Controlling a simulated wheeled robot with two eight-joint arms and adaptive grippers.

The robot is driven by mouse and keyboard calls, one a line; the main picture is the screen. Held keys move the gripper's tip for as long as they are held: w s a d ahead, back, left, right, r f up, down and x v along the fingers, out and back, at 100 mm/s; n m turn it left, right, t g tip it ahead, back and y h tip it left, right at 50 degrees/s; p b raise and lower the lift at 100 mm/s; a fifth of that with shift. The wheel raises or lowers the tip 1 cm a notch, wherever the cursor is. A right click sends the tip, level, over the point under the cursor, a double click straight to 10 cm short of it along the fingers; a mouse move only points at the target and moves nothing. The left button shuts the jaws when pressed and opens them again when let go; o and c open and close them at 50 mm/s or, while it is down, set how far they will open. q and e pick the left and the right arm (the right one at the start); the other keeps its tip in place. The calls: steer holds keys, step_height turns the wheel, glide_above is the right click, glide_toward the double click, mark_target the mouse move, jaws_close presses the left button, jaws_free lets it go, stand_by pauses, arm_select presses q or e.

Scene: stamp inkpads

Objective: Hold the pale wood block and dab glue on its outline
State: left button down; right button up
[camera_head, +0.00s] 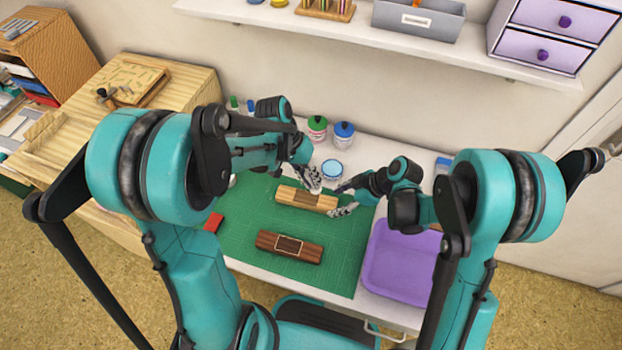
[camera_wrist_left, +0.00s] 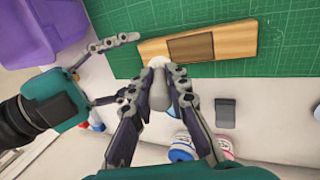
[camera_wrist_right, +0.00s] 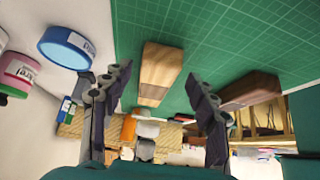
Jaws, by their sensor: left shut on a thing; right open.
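The pale wood block (camera_head: 290,194) lies on the green cutting mat (camera_head: 240,200), with a darker brown rectangle in its top. My left gripper (camera_wrist_left: 158,84) is shut on a pale grey, rounded tool (camera_wrist_left: 159,94), which looks like a glue applicator. In the left wrist view its whitish tip is at the near edge of the pale block (camera_wrist_left: 236,40); I cannot tell whether it touches. My right gripper (camera_wrist_right: 160,82) is open at the block's right end; in the right wrist view the pale block (camera_wrist_right: 161,68) appears between and beyond its fingers.
A dark wood block (camera_head: 272,240) with a pale outline lies nearer on the mat. A purple tray (camera_head: 376,286) stands to the right. A blue-lidded tub (camera_head: 332,168) and jars (camera_head: 344,133) stand behind the mat. A red pad (camera_head: 213,222) lies at left.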

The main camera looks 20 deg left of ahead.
mark_target(332, 203)
steer(key=shift+x, duration=1.7)
steer(key=c, duration=1)
steer(key=shift+o, duration=0.2)
